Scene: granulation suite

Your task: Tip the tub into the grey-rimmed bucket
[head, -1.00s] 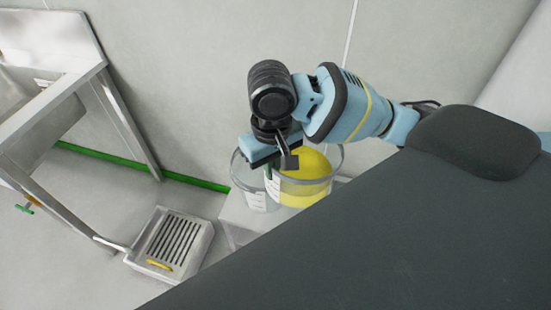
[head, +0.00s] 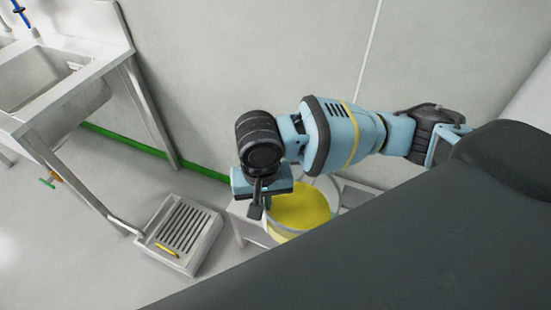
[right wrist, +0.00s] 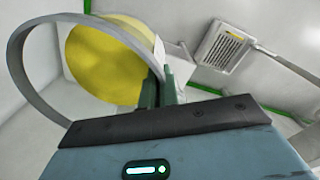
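A clear tub (head: 319,181) with yellow contents (head: 303,203) hangs at my right gripper (head: 262,208). In the right wrist view, the gripper's green fingers (right wrist: 160,90) are shut on the tub's wall near its rim (right wrist: 24,47). The yellow contents show there too (right wrist: 105,60). Their exact level and the tub's tilt are hard to judge. The grey-rimmed bucket cannot be made out separately now; the tub and my right gripper seem to cover its place. My left gripper is in neither view.
A pale stand (head: 243,229) shows below the tub. A floor drain box (head: 184,232) with a slotted grate and yellow handle lies to the left. A steel sink (head: 65,90) stands at the upper left. The wall is behind.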

